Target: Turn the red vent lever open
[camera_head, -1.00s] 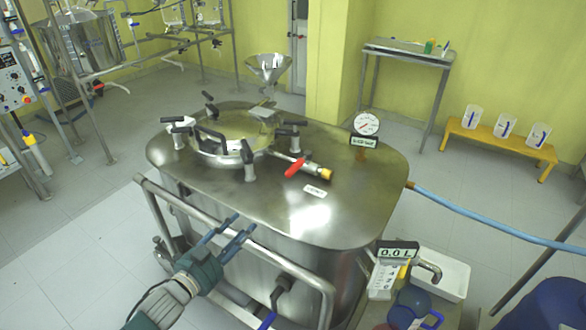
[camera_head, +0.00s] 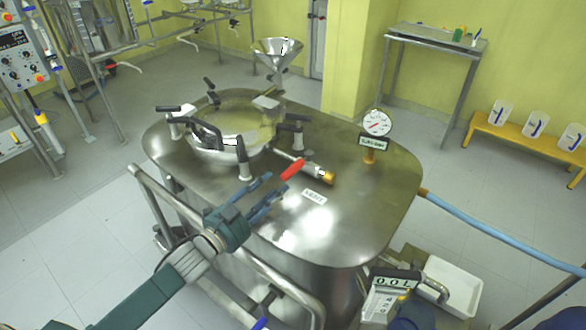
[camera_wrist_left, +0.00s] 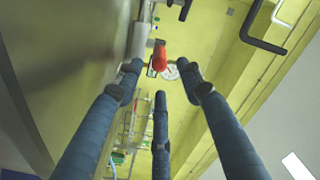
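The red vent lever (camera_head: 292,169) sits on a short metal pipe with a brass-coloured end (camera_head: 328,178), on top of the steel reactor (camera_head: 380,220). It lies slanted across the pipe. My left gripper (camera_head: 277,183) is above the reactor top with its blue fingers spread. Its fingertips are close to the lever's near end; I cannot tell whether they touch it. In the left wrist view the red lever (camera_wrist_left: 159,57) shows ahead, between the spread fingertips (camera_wrist_left: 159,76). My right gripper is not in view.
A dial gauge (camera_head: 376,122) stands on the reactor's right side. The round hatch (camera_head: 235,128) with black-handled clamps is left of the lever. A rail (camera_head: 190,215) runs along the front. A blue hose (camera_head: 480,222) leaves to the right.

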